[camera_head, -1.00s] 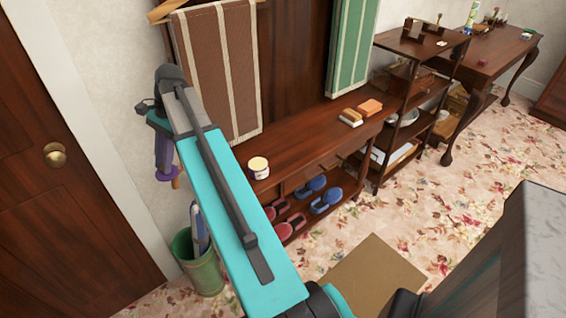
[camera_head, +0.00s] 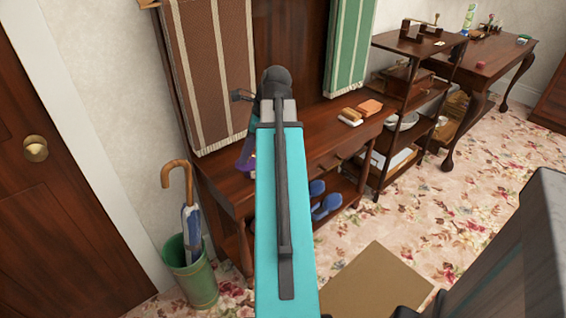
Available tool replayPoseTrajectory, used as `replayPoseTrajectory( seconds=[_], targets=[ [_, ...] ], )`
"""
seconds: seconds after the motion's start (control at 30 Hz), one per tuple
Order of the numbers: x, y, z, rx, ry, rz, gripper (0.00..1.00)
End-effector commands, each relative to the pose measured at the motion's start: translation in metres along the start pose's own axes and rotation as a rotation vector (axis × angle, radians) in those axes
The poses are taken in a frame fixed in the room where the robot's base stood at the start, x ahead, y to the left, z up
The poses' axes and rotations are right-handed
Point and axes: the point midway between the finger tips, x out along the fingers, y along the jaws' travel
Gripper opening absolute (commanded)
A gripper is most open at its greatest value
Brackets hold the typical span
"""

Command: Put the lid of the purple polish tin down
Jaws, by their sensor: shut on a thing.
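My gripper (camera_head: 246,158) hangs at the far end of my raised arm, over the left part of the dark wooden bench. It is partly hidden behind the teal arm link. It is shut on the purple lid (camera_head: 245,169), of which only a small edge shows at the fingertips. The lid appears to be held above the bench top, but its exact height cannot be told. The open tin is hidden behind my arm.
The bench (camera_head: 226,187) has bare wood at its left end. A brush and an orange block (camera_head: 369,107) lie farther right. A green umbrella bin (camera_head: 190,275) with an umbrella (camera_head: 188,222) stands left. Striped panels (camera_head: 208,75) hang behind. Blue slippers (camera_head: 326,205) are below.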

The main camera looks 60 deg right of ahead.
Motion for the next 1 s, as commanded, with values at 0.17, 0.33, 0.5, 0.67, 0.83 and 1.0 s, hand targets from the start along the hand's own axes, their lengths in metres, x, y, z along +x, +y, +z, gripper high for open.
replayPoseTrajectory(
  seconds=[0.17,0.33,0.5,0.67,0.83,1.0],
  targets=[
    [-0.005,0.000,-0.053,0.171,-0.001,-0.073,0.00],
    [-0.014,0.002,-0.098,0.331,-0.001,-0.139,0.00],
    [-0.021,0.006,-0.133,0.462,-0.001,-0.192,0.00],
    [-0.026,0.008,-0.150,0.528,-0.001,-0.220,0.00],
    [-0.028,0.009,-0.153,0.544,-0.001,-0.226,0.00],
    [-0.028,0.009,-0.153,0.543,-0.001,-0.225,0.00]
  ],
)
